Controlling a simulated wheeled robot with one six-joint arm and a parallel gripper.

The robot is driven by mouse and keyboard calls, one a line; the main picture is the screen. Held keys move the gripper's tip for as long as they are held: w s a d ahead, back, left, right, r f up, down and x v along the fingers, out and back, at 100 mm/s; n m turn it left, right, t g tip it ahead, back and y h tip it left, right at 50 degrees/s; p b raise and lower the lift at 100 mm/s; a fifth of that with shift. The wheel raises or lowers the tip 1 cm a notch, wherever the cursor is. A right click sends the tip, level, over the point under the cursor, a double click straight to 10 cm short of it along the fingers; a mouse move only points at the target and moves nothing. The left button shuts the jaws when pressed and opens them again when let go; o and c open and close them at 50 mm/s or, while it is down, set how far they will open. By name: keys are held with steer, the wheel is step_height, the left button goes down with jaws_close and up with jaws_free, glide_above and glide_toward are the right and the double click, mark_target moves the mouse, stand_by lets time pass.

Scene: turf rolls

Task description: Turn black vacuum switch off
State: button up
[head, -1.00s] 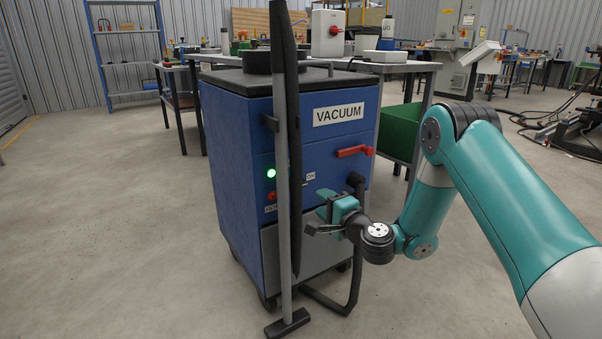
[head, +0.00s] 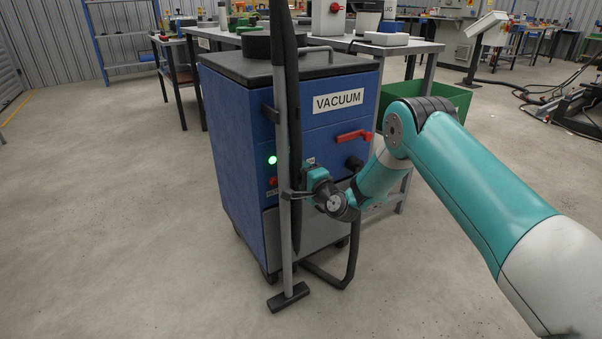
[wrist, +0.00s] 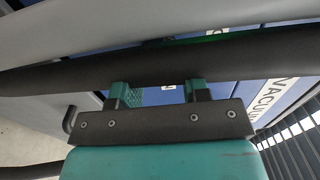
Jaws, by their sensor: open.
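The blue vacuum cabinet (head: 240,130) with its "VACUUM" sign (head: 338,101) stands ahead of me. A small white label (head: 311,161) shows on its front. I cannot make out the black switch; the wand, hose and my gripper cover that area. A green light (head: 272,160) is lit on the panel, above a small red knob (head: 273,181). My gripper (head: 300,185) is open at the front of the cabinet, close to the upright wand. In the wrist view my two fingers (wrist: 158,92) are apart, with the dark hose crossing just beyond them.
A grey wand (head: 284,230) with a black hose (head: 294,90) stands upright before the panel. A red handle (head: 354,136) is at the upper right of the front. A workbench (head: 415,47) and a green bin (head: 425,100) stand behind. The floor on the left is clear.

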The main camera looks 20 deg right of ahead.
steer(key=shift+w, duration=0.3)
jaws_close()
steer(key=shift+n, duration=0.4)
steer(key=shift+f+n+b, duration=0.1)
steer(key=shift+n+b, duration=6.05)
steer(key=shift+n, duration=2.45)
